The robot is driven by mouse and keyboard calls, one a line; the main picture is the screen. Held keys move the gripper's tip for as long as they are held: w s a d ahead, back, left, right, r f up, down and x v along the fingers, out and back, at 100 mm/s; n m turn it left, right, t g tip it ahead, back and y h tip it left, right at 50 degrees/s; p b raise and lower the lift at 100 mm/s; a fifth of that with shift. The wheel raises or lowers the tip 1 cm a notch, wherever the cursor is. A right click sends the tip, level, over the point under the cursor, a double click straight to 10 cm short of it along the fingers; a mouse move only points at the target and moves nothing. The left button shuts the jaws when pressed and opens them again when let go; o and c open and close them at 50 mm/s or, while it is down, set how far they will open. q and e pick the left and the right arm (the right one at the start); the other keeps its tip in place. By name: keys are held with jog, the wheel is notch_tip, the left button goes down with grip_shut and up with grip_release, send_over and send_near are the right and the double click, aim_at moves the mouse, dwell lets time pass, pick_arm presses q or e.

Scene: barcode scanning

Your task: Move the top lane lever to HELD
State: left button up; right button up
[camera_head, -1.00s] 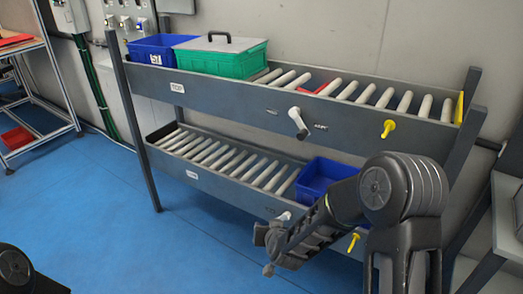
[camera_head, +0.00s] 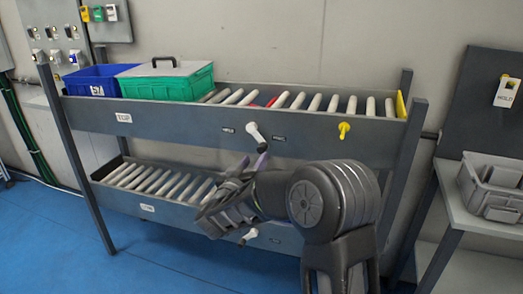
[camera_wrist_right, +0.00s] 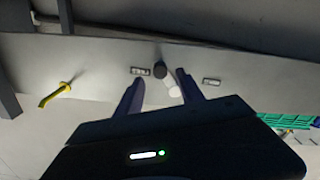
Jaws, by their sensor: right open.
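The top lane lever (camera_head: 256,136) is a short pale handle on the front rail of the upper lane (camera_head: 180,121). In the right wrist view, the lever (camera_wrist_right: 173,86) shows between and beyond the open fingers (camera_wrist_right: 158,78), and I see no contact. My left gripper is out of view.
A yellow knob (camera_head: 344,129) sticks out right of the lever. A green lidded crate (camera_head: 170,84) and a blue bin (camera_head: 92,82) stand on the upper rollers. A lower lever (camera_head: 248,236) is below my right arm. A grey tray (camera_head: 490,185) lies on the right bench.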

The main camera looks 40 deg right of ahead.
aim_at(261, 151)
jog(key=x, duration=0.7)
jog(key=shift+w+d, duration=0.1)
jog(key=shift+d, duration=0.1)
jog(key=shift+c, duration=0.6)
grip_shut()
dwell(0.6)
